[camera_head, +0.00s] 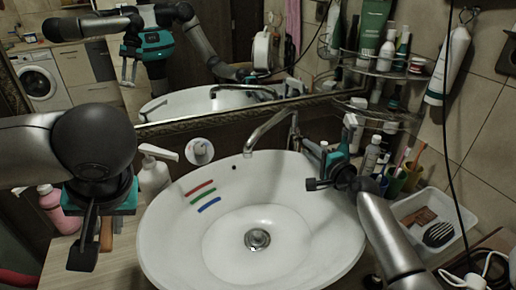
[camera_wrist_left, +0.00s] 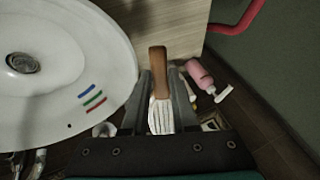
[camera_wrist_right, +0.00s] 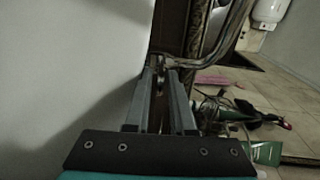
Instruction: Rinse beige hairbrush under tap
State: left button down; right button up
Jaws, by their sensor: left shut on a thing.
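A beige hairbrush with a brown handle (camera_wrist_left: 157,60) and pale bristles (camera_wrist_left: 160,117) is between the fingers of my left gripper (camera_wrist_left: 160,75), which is shut on it. In the head view my left gripper (camera_head: 88,235) is left of the white basin, outside its rim, and the handle (camera_head: 106,234) shows beside its dark finger. The metal tap (camera_head: 268,128) arches over the back of the basin (camera_head: 160,240); no water shows. My right gripper (camera_head: 318,172) is at the basin's back right, near the tap's base. A small metal part (camera_wrist_right: 159,66) shows at its fingertips; whether it is gripped is unclear.
A white pump bottle (camera_head: 153,175) and a pink bottle (camera_head: 50,205) stand left of the basin. Cups, bottles and a white tray (camera_head: 460,250) holding a black brush (camera_head: 438,234) are at the right. A mirror spans the back. The basin is empty around its drain (camera_head: 257,239).

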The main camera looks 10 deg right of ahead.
jog(key=shift+w, duration=0.2)
jog(key=shift+c, duration=0.4)
grip_shut()
dwell(1.0)
